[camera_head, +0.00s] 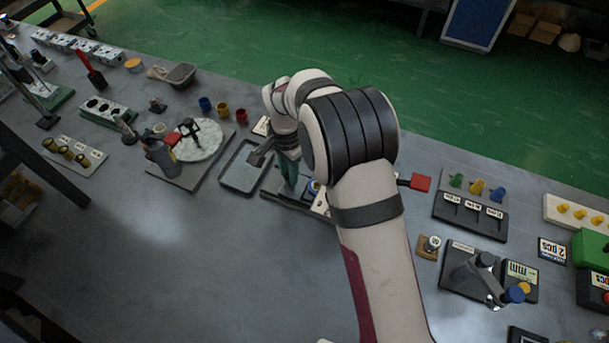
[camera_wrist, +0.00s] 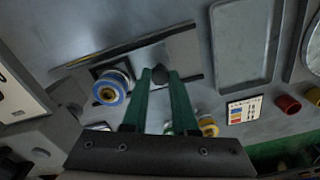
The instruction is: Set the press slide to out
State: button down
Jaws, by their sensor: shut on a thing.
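My gripper (camera_wrist: 161,76) points down with two green fingers. They are shut on a small dark round knob (camera_wrist: 162,74), which stands on a flat metal strip (camera_wrist: 180,50) that looks like the press slide. In the head view my gripper (camera_head: 289,180) reaches down at the middle of the bench, over a dark base plate (camera_head: 284,197). My wrist and arm hide much of this station there. I see no label telling the slide's position.
A shallow grey tray (camera_head: 243,185) lies just left of the gripper. Blue, yellow and red cups (camera_head: 222,109) stand behind it. A red-handled part (camera_head: 418,182) and a black rack with coloured knobs (camera_head: 470,212) are to the right. The front bench (camera_head: 230,275) is clear.

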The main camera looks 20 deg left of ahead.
jog(key=a, duration=0.5)
jog(key=shift+r, duration=0.1)
jog(key=c, duration=0.7)
grip_release()
jog(key=shift+d, duration=0.1)
notch_tip(320, 180, up, 16)
jog(key=shift+f, duration=0.15)
